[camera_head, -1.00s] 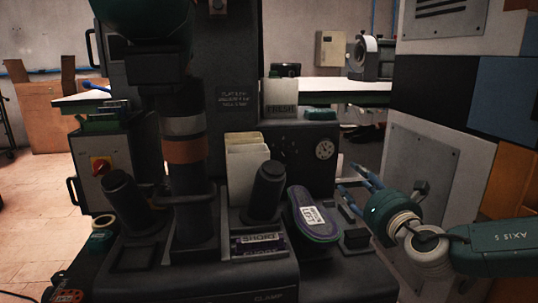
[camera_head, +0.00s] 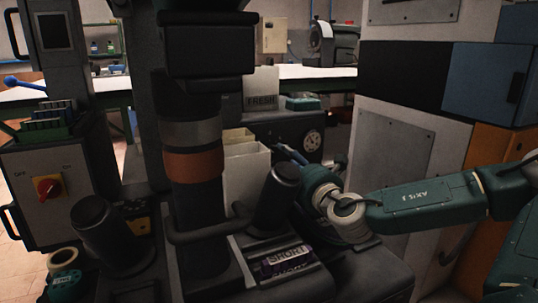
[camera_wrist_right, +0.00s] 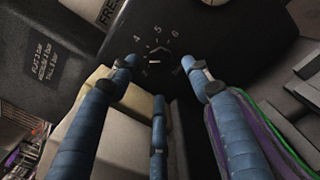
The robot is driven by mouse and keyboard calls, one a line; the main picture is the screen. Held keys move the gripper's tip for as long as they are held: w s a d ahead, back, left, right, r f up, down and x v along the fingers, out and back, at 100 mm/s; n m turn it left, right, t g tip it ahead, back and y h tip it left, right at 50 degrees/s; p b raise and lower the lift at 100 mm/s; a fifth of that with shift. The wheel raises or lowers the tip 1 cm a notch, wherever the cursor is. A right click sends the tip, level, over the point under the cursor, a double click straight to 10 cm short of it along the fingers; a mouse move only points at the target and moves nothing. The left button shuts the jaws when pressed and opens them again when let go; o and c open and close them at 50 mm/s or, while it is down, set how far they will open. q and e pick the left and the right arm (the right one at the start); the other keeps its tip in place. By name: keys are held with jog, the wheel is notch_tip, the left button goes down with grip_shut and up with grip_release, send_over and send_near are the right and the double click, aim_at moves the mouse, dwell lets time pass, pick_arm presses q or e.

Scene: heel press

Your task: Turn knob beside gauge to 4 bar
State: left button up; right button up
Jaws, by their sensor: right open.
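The round white gauge (camera_head: 312,141) sits on the dark front panel of the press in the head view. The knob (camera_wrist_right: 155,54) is on the same panel in the right wrist view, ringed by numbers including 4, 5 and 6. A pale mark shows near it; its exact setting is hard to read. My right gripper (camera_wrist_right: 157,72) is open, its three blue fingers spread around the knob's lower side. I cannot tell whether they touch it. In the head view the right gripper (camera_head: 288,155) is left of and below the gauge, covering the knob. My left gripper is out of view.
A cream bin (camera_head: 245,178) and a black post handle (camera_head: 276,198) stand close left of my right gripper. A purple-and-green sole (camera_wrist_right: 262,140) lies beside the right finger. A FRESH box (camera_head: 261,90) sits above the panel.

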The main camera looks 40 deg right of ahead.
aim_at(273, 153)
jog(key=shift+x, duration=3.1)
jog(key=c, duration=1.2)
